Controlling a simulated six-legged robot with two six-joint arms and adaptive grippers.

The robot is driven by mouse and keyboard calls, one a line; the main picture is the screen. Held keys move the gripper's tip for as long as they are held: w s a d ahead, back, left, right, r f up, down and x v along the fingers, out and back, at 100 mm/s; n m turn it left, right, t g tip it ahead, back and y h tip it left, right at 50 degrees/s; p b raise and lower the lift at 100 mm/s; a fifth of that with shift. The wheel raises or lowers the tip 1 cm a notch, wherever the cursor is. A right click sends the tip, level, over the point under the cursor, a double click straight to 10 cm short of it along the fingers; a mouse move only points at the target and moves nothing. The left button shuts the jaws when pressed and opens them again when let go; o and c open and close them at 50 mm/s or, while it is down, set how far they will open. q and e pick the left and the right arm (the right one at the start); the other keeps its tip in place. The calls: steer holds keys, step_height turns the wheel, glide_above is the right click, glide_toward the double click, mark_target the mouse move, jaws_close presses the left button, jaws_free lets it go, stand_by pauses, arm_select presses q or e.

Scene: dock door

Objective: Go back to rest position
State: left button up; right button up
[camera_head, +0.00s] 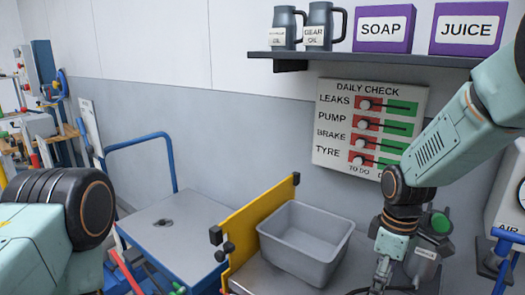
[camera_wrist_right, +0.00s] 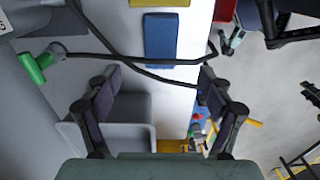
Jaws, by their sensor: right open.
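My right arm comes in from the right in the head view, and its gripper (camera_head: 381,280) hangs at the bottom edge, right of the grey bin (camera_head: 306,244). In the right wrist view my right gripper (camera_wrist_right: 158,108) has its two fingers wide apart, with nothing held between them. A black hose (camera_wrist_right: 140,66) crosses the view beyond the fingers. My left arm shows only as a link and dark joint at the lower left of the head view; its gripper is not seen.
A yellow panel (camera_head: 250,228) stands left of the bin, beside a cart (camera_head: 175,235) with a blue handle. A DAILY CHECK board (camera_head: 337,128) is on the wall, its knobs on red. A shelf (camera_head: 365,59) holds two jugs and purple boxes. A green-handled tool (camera_wrist_right: 36,66) is near the hose.

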step_height(320, 180, down, 12)
steer(key=shift+s+r+b, duration=0.1)
steer(key=shift+b, duration=1.15)
steer(key=shift+m, duration=0.8)
steer(key=r+p, duration=0.2)
steer(key=r, duration=0.8)
steer(key=shift+a, duration=0.2)
steer(key=shift+s+a+f+m, duration=0.15)
steer(key=shift+s+m, duration=0.1)
steer(key=shift+m, duration=0.15)
steer(key=s+a+r+m+b, duration=0.1)
steer(key=s+a+m+b, duration=0.1)
steer(key=s+a+m, duration=0.55)
arm_select(q)
steer(key=shift+s+a+f+p, duration=0.3)
steer(key=shift+s+f+p, duration=0.25)
steer(key=shift+f, duration=0.05)
arm_select(e)
steer(key=w+d+f+m, duration=0.2)
steer(key=w+d+m, duration=0.2)
steer(key=w+d, duration=0.1)
steer(key=shift+w, duration=0.35)
steer(key=shift+s+m, duration=0.1)
steer(key=shift+m, duration=0.15)
